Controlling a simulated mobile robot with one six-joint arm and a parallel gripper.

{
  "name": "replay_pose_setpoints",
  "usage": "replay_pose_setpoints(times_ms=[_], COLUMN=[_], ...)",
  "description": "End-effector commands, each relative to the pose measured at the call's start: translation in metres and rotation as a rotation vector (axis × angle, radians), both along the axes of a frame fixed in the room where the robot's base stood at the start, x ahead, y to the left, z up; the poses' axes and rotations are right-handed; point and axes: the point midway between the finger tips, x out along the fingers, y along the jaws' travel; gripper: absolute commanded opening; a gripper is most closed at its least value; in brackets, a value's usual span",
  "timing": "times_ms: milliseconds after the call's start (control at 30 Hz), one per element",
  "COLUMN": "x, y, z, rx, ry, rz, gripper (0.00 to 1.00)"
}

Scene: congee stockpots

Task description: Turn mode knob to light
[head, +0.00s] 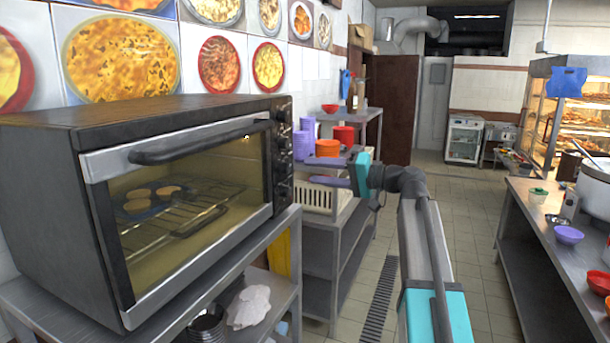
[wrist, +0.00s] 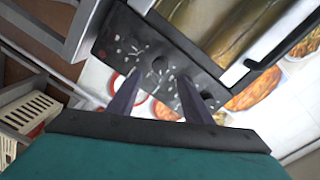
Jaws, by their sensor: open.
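The toaster oven (head: 190,180) stands on a metal stand at the left, its glass door shut. Its narrow black control panel (head: 283,150), with several dark knobs in a column, faces my gripper. In the wrist view the panel (wrist: 135,50) runs diagonally, with white markings and a dark knob (wrist: 157,64) near its middle. I cannot tell which knob is the mode knob or read its setting. In the wrist view the fingers (wrist: 158,80) are spread below the knob.
A wire rack and a tray with round food are inside the oven. A steel counter (head: 550,235) stands right; the tiled aisle between is clear.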

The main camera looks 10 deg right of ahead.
Motion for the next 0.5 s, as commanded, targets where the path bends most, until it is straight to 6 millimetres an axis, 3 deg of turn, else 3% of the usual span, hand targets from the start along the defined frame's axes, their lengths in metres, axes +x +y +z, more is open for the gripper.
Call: replay_pose_setpoints(times_ms=[200,500], x=[-0.022,-0.039], y=[-0.028,-0.049], z=[0.0,0.002], rx=[-0.002,-0.001], ry=[-0.001,0.001], rz=[-0.003,0.0], gripper=[0.46,0.46])
